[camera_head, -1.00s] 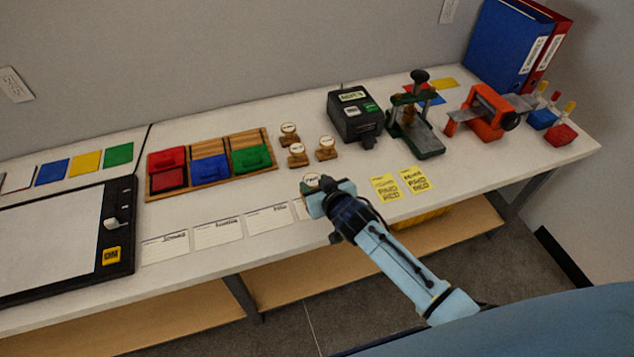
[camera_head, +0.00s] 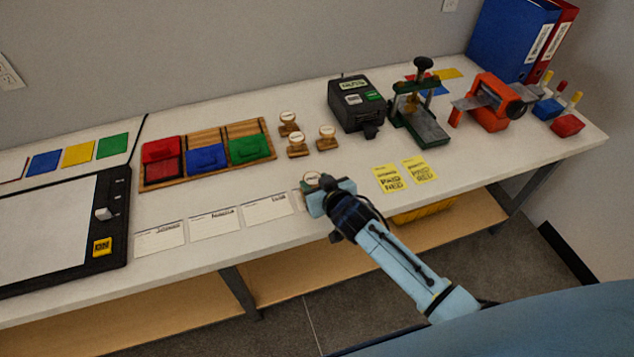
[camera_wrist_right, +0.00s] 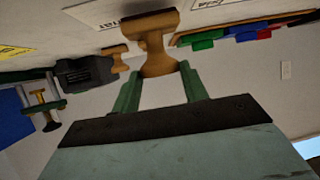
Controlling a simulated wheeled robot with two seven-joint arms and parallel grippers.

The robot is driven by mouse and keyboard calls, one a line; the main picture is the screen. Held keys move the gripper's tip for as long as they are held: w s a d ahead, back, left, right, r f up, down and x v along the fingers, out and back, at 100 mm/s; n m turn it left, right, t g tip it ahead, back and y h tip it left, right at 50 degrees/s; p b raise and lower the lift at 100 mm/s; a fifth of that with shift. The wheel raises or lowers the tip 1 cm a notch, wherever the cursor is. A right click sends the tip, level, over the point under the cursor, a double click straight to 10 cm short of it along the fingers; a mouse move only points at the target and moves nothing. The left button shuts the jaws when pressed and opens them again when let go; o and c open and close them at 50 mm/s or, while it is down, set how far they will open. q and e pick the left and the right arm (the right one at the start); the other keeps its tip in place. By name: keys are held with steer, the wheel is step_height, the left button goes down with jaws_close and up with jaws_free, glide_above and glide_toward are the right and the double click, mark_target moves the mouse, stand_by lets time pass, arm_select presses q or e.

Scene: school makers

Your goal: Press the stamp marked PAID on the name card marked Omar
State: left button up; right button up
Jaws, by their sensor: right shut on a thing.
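My right gripper (camera_head: 322,194) is shut on a wooden stamp with a round white top label (camera_head: 312,178), at the table's front edge. In the right wrist view the stamp (camera_wrist_right: 155,55) sits between the green fingers, its wide base pointing away. Its label is too small to read surely. Several white name cards lie in a row: left (camera_head: 159,238), middle (camera_head: 214,222) and right (camera_head: 268,208); another is mostly hidden behind the gripper. I cannot read which is Omar's. A card (camera_wrist_right: 97,12) shows beside the stamp's base; I cannot tell whether they touch. My left gripper is out of view.
Three other stamps (camera_head: 297,145) stand behind. A wooden tray (camera_head: 185,181) holds red, blue and green ink pads. Two yellow notes (camera_head: 390,178) lie right of the gripper. A black device (camera_head: 355,105), a green press (camera_head: 420,125) and an orange tool (camera_head: 490,105) stand farther back.

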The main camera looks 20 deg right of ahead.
steer(key=shift+f+b, duration=0.45)
steer(key=shift+f, duration=0.25)
stand_by(0.5)
steer(key=shift+s+f, duration=0.15)
steer(key=shift+f, duration=0.05)
stand_by(0.4)
step_height(320, 180, up, 5)
steer(key=p, duration=0.5)
steer(key=shift+r, duration=0.15)
stand_by(0.4)
